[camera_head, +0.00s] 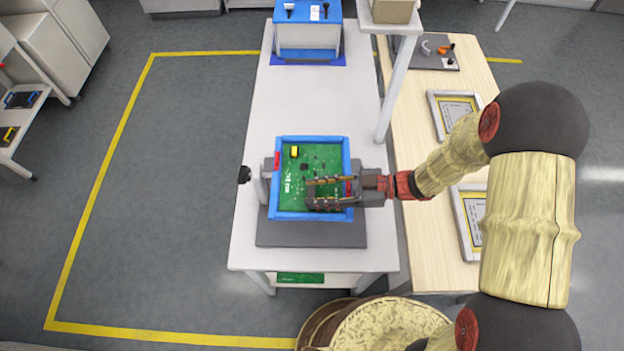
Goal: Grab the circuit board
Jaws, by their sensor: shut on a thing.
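The green circuit board (293,170) lies within a blue frame (313,139) on the white table. It carries a yellow component and several dark ones. My gripper (311,193) reaches in from the right, across the frame's right side, with its fingers over the lower right part of the board. It is shut on the circuit board. The fingers hide the exact contact and part of the board.
A dark grey base plate (310,234) lies under the frame. A white post (393,95) rises behind and to the right. A blue-topped fixture (308,12) stands at the far end. A wooden table (433,240) with framed panels adjoins on the right. The white table's middle is clear.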

